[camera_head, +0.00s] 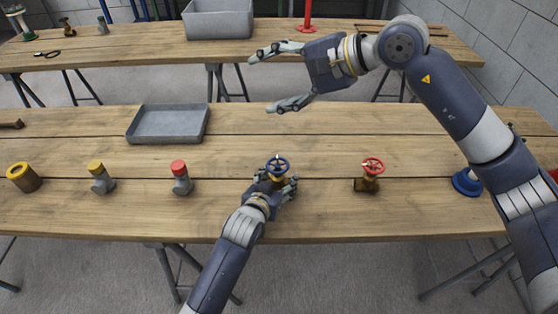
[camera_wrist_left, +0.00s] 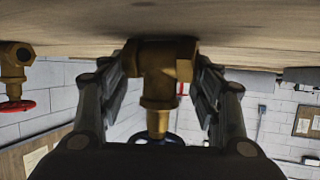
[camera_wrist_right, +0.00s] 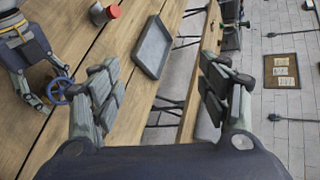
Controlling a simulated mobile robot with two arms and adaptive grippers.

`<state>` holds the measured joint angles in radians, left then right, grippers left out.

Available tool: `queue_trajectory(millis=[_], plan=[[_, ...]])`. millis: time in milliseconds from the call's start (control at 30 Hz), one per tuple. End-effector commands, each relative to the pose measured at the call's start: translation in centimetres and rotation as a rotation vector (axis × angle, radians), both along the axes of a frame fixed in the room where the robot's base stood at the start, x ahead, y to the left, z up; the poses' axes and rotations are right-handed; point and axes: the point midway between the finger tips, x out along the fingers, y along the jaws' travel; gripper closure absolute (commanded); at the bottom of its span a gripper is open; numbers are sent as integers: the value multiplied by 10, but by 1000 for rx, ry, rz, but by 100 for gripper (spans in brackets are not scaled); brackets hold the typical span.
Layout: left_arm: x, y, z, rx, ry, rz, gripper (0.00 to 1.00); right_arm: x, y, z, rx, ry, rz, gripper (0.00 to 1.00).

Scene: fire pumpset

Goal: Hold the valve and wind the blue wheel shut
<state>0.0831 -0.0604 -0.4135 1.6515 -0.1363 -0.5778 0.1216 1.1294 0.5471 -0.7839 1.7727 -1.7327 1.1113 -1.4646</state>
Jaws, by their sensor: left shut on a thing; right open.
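The valve has a brass body (camera_wrist_left: 160,72) and a blue wheel (camera_head: 277,165) on top. It stands upright near the front edge of the near table. My left gripper (camera_head: 275,182) is shut on the brass body, below the wheel, one finger on each side. In the left wrist view the body sits between the fingers, and the wheel is mostly hidden. My right gripper (camera_head: 262,83) is open and empty, up above and behind the wheel, apart from it. The blue wheel also shows at the left of the right wrist view (camera_wrist_right: 58,90).
A red-wheeled valve (camera_head: 370,172) stands to the right. The table between the two valves is clear.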

Motion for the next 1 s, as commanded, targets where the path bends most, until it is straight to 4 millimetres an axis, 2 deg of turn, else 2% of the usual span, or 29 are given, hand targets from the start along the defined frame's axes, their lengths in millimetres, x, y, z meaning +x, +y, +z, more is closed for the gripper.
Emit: queue_trajectory(millis=[33,100,200,300,433,600,733,1000], plan=[[1,0,2,-2,-5,0,87,-8,9,-16,-124,-58,69,31],[1,0,2,-2,-5,0,87,-18,15,-40,-308,-139,170,31],[1,0,2,-2,-5,0,87,-29,13,-71,-557,-244,314,31],[1,0,2,-2,-5,0,87,-35,4,-93,-774,-324,446,31],[1,0,2,-2,-5,0,87,-38,-10,-109,-984,-390,574,31],[1,0,2,-2,-5,0,87,-38,-21,-118,-1117,-424,659,31],[1,0,2,-2,-5,0,87,-36,-23,-128,-1138,-426,672,31],[1,0,2,-2,-5,0,87,-18,-17,-175,-1133,-421,673,31]])
